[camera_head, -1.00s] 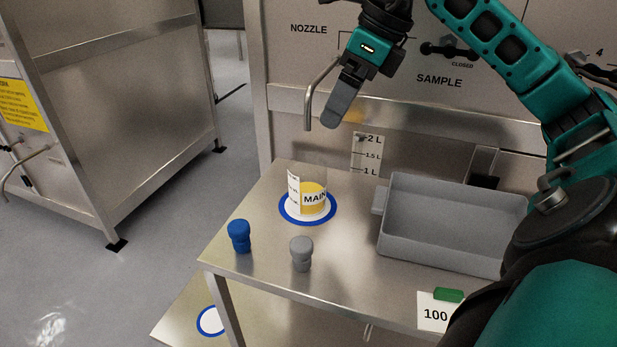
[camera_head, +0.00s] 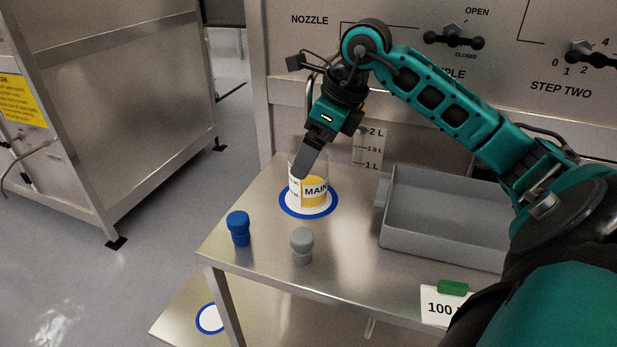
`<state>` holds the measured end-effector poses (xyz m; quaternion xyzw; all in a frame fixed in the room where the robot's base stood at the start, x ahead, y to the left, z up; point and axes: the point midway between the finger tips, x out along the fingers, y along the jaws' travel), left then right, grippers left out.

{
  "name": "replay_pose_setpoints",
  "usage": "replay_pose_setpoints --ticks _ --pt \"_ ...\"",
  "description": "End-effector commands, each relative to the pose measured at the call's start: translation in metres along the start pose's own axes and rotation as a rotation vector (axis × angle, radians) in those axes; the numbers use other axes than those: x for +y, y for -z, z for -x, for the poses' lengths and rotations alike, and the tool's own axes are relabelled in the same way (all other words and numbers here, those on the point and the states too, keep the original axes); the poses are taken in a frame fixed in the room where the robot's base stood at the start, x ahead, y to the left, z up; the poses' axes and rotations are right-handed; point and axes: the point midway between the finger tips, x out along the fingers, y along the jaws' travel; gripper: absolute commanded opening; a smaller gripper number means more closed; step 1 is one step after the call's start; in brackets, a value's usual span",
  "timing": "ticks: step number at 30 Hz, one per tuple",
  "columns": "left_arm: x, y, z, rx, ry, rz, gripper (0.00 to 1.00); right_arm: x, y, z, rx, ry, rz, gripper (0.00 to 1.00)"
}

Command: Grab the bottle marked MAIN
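The bottle marked MAIN (camera_head: 315,192) is a clear container with a yellow and white label. It stands upright on a blue-ringed white disc (camera_head: 292,207) on the steel table. My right gripper (camera_head: 306,165) comes down from above, with its dark fingers at the bottle's upper part and overlapping it in the picture. I see the fingers from the side, so I cannot tell whether they are open or whether they touch the bottle. My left gripper is not in view.
A blue stopper (camera_head: 238,228) and a grey stopper (camera_head: 302,245) stand in front of the bottle. A grey tray (camera_head: 440,245) stands to the right. A green block (camera_head: 453,288) lies by a "100" card (camera_head: 437,306). The panel with valve handles (camera_head: 455,38) rises behind.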

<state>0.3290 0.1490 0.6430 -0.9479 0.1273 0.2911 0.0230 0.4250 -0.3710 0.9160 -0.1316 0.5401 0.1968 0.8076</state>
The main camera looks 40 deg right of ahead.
Motion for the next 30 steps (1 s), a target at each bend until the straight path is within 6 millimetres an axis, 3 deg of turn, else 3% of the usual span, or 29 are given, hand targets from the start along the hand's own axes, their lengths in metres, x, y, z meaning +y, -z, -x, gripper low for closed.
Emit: replay_pose_setpoints --ticks 7,30 --pt "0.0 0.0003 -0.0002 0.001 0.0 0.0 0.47 -0.0001 -0.0001 -0.0012 0.0 0.0 0.0 0.98" --pt "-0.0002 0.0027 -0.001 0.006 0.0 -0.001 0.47 -0.0001 -0.0002 -0.0006 -0.001 0.0 0.0 0.24"
